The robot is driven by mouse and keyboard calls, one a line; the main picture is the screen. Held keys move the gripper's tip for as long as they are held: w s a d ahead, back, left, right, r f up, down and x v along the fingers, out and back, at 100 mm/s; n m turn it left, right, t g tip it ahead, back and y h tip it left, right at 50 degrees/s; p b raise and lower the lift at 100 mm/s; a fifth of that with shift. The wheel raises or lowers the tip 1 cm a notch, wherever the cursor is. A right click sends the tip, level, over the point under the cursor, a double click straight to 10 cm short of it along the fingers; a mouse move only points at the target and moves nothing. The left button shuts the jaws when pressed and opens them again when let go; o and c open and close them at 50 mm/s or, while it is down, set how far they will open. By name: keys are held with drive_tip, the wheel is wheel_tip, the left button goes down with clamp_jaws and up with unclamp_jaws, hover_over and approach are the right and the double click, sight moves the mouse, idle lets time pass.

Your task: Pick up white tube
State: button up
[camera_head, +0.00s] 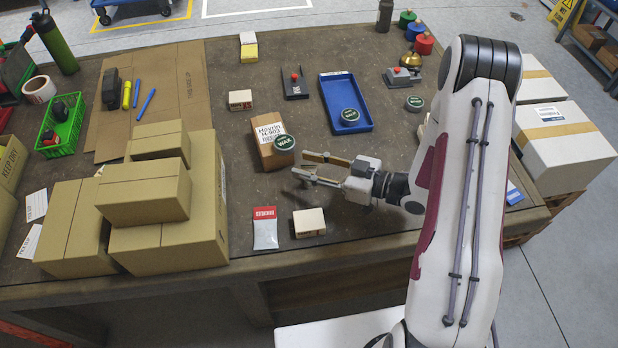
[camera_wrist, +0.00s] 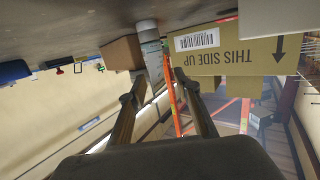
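A pale grey-white upright cylinder (camera_wrist: 151,48), likely the white tube, shows beyond my fingertips in the wrist view, beside a brown box. I cannot make it out clearly in the head view. My gripper (camera_head: 303,165) reaches left, low over the middle of the table, with its two fingers apart. In the wrist view my gripper (camera_wrist: 154,86) is open, and the far end of the cylinder lines up with the gap between its fingers. I see nothing held, and I cannot tell whether they touch.
A brown box (camera_head: 268,155) with a wax tin (camera_head: 284,142) stands just beyond my fingers. Stacked cardboard boxes (camera_head: 205,240) fill the left front. A red-topped pouch (camera_head: 265,232) and small white box (camera_head: 309,223) lie near the front edge. A blue tray (camera_head: 340,90) lies farther back.

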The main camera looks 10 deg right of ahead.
idle(0.3)
clamp_jaws()
drive_tip(key=shift+r, duration=0.2)
drive_tip(key=shift+r, duration=4.8)
